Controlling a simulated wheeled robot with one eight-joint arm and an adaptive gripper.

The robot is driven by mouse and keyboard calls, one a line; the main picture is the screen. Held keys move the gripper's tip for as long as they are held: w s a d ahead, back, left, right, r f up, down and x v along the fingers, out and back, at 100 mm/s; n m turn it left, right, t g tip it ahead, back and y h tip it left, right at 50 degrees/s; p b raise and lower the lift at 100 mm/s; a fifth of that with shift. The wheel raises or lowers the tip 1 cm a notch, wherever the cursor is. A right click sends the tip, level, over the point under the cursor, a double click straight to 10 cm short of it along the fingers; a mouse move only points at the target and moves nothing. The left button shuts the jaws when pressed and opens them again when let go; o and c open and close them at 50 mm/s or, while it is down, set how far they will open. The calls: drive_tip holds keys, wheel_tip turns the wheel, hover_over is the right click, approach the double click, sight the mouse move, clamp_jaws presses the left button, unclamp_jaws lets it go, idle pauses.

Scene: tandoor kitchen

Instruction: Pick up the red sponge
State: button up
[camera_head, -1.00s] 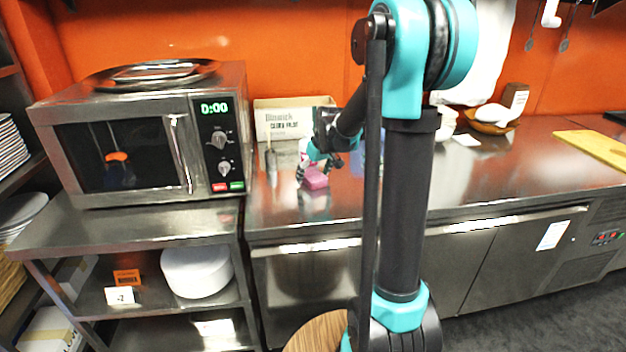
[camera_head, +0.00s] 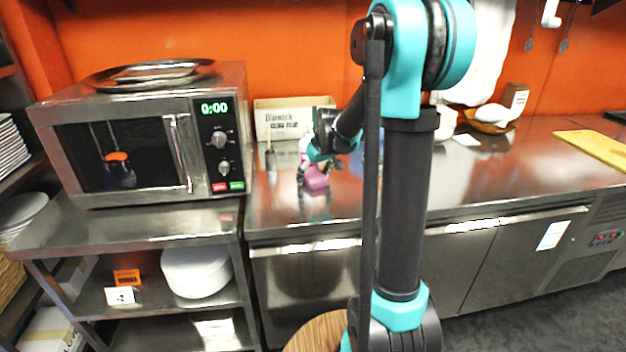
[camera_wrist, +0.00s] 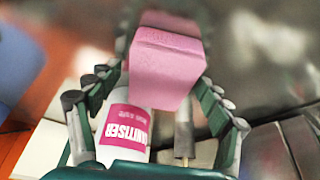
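The sponge (camera_wrist: 168,62) looks pink and blocky in the wrist view. It sits between the far ends of my gripper's (camera_wrist: 165,75) two fingers, which lean in against its left and right sides. In the head view the sponge (camera_head: 316,178) is low at the counter top under my gripper (camera_head: 318,160); I cannot tell whether it still touches the counter. My arm hides part of the counter to the right.
A white sanitiser bottle (camera_wrist: 125,130) with a pink label is close beside the sponge. A cardboard box (camera_head: 292,117) stands behind, against the orange wall. A microwave (camera_head: 140,140) is at the left. The counter's right part is mostly clear, with a yellow board (camera_head: 595,146).

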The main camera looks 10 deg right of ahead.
sight(314, 175)
drive_tip(key=c, duration=0.7)
drive_tip(key=shift+r, duration=0.1)
drive_tip(key=shift+s+d+r, duration=0.1)
drive_tip(key=shift+s+r, duration=0.05)
drive_tip(key=shift+r, duration=0.35)
wheel_tip(314, 175, up, 6)
drive_tip(key=shift+r, duration=0.15)
drive_tip(key=s+d, duration=1.2)
drive_tip(key=s, duration=0.3)
drive_tip(key=shift+d, duration=0.25)
drive_tip(key=shift+s, duration=0.1)
